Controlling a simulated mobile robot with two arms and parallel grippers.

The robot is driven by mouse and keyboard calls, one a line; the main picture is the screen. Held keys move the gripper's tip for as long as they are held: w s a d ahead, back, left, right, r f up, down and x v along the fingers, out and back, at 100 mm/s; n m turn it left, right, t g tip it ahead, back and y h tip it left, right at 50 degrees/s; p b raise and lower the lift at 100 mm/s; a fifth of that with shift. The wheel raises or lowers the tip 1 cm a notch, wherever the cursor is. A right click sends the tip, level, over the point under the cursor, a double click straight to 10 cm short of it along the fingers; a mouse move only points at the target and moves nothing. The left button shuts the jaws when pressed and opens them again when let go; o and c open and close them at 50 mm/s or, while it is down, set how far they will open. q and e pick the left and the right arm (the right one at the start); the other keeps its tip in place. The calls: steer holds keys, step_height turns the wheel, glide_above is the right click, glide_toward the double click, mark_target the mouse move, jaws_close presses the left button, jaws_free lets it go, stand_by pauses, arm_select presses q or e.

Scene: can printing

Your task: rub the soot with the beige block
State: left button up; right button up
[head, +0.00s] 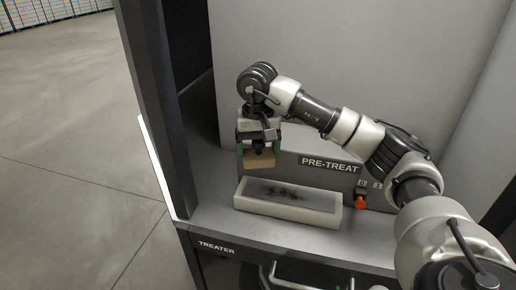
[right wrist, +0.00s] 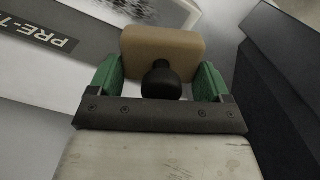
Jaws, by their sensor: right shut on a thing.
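The beige block (head: 259,160) is in my right gripper (head: 258,150), held in the air behind and above the left part of a long white slab. In the right wrist view the block (right wrist: 163,40) shows with a dark knob (right wrist: 161,82) between the green fingers of the right gripper (right wrist: 162,80). The fingers are shut on it. The soot (head: 286,194) is a dark smear on top of the white slab (head: 290,212). Block and soot are apart. In the wrist view part of the soot (right wrist: 160,11) shows beyond the block. My left gripper is not in view.
A grey box labelled PRE-TREAT (head: 318,172) stands behind the slab. A red knob (head: 360,202) is right of the slab. A dark post (head: 152,100) bounds the treater bench on the left. A handle (head: 300,282) is below the front edge.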

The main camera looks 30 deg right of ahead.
steer(key=shift+r+p, duration=0.95)
steer(key=shift+r, duration=0.55)
steer(key=shift+f, duration=0.15)
